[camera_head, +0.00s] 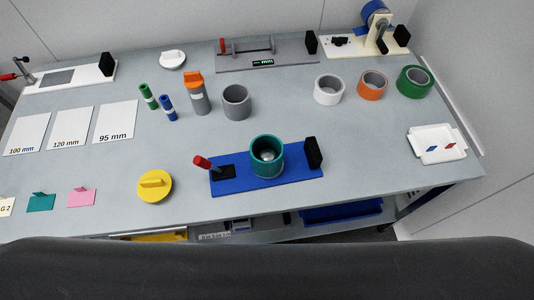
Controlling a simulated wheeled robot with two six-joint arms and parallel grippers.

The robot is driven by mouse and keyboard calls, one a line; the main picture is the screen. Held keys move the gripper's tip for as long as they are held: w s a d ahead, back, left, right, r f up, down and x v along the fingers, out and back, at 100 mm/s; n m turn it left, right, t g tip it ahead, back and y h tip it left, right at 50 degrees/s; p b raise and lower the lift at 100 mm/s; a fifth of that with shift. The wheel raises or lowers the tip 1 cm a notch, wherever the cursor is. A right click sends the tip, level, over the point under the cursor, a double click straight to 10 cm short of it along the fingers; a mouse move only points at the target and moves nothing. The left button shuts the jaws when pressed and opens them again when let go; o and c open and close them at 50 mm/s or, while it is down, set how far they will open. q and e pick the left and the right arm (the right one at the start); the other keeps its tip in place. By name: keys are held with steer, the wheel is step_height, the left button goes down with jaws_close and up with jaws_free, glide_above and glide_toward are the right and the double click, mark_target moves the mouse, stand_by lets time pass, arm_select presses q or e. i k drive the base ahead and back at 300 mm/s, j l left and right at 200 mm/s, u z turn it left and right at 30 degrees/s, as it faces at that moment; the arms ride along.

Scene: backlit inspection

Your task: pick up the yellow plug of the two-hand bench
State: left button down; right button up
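The yellow plug (155,187) is a round yellow disc with an upright grip bar on top. It lies on the grey bench top near the front edge, left of the blue fixture. The blue fixture (230,186) has a red-handled lever (202,162) at its left, a teal ring (267,156) in its middle and a black block (313,153) at its right end. Neither of my grippers shows in the head view.
Labelled white cards (70,128) lie at the left. An orange-topped grey bottle (198,95), a grey ring (236,101) and green and blue cylinders stand behind. White, orange and green rings (414,81) and a white tray (432,156) are at the right. Bench around the plug is clear.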

mark_target(155, 185)
steer(key=u, duration=1.3)
